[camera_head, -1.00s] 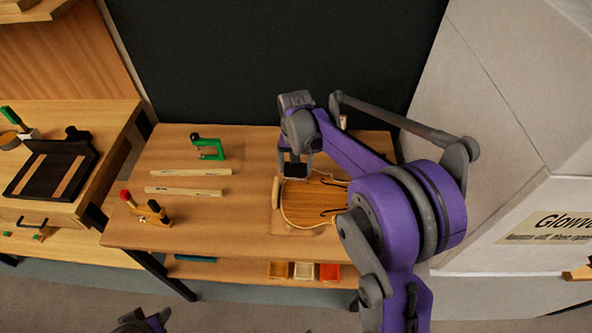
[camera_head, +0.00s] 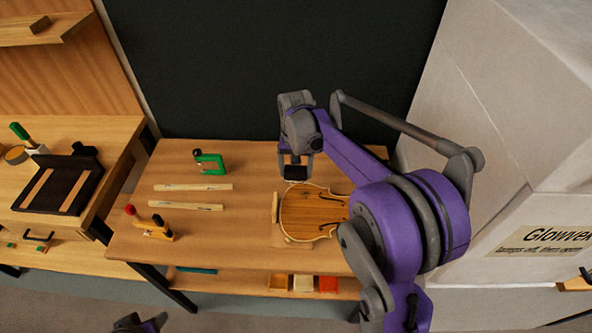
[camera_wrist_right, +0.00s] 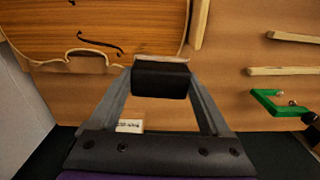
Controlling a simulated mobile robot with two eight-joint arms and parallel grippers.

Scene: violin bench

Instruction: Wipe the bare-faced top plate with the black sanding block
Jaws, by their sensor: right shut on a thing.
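The bare-faced top plate (camera_head: 312,212) is a pale violin plate with f-holes, lying flat on the bench; it also shows at the upper left of the right wrist view (camera_wrist_right: 90,18). My right gripper (camera_head: 296,168) is shut on the black sanding block (camera_wrist_right: 160,80), whose upper edge in the wrist view is pale. The block (camera_head: 296,173) is at the plate's far edge in the head view; I cannot tell whether they touch. A grey and purple part of my left arm shows at the bottom edge; its jaws cannot be made out.
A thin wooden piece (camera_head: 275,207) stands by the plate's left edge. A small white label (camera_wrist_right: 129,126) lies near the bench edge.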

